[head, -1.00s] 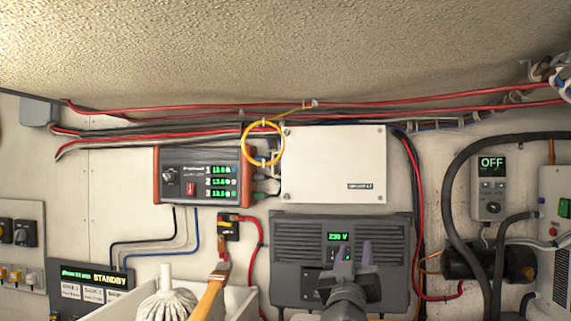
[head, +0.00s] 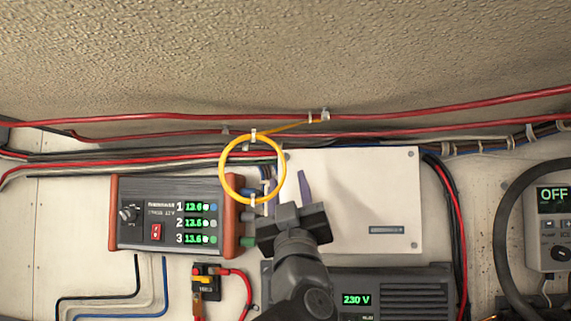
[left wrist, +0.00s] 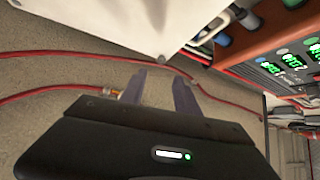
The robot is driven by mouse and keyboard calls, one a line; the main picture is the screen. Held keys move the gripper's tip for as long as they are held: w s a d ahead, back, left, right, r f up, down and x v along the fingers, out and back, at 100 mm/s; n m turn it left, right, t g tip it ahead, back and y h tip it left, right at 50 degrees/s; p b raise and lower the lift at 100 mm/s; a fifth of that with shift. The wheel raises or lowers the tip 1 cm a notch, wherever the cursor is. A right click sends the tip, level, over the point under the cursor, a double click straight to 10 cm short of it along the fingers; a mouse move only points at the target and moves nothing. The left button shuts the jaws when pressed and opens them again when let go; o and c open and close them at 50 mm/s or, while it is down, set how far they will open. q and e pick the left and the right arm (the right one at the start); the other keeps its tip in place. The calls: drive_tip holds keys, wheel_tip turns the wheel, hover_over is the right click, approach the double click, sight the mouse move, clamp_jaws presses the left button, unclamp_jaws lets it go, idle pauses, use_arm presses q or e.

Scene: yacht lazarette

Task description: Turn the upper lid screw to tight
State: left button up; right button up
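The white lidded box (head: 350,205) is on the wall in the middle of the head view. Its upper right screw (head: 411,154) and lower right screw (head: 410,251) show as small dots at the lid's corners. The upper left corner lies near a yellow loop, and I cannot make out a screw there. My left gripper (head: 289,186) is open and empty, in front of the box's left edge. In the left wrist view its fingers (left wrist: 160,90) are apart, and the white box (left wrist: 110,22) shows above them with a small screw (left wrist: 161,58) near its corner. My right gripper is not in view.
The yellow loop (head: 226,180) hangs left of my gripper, close to it. A red-ended charger (head: 171,230) with green readouts is to the left, and a grey 230 V unit (head: 420,285) is below. Red cables (head: 420,108) run along above the box.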

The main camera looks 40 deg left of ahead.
sight(285, 157)
use_arm(q)
drive_tip(key=p+x, duration=0.4)
drive_tip(key=x, duration=0.4)
drive_tip(key=shift+w+f+p, duration=0.1)
drive_tip(key=shift+f+p, duration=0.05)
drive_tip(key=shift+p, duration=0.25)
drive_tip(key=shift+c, duration=0.2)
clamp_jaws()
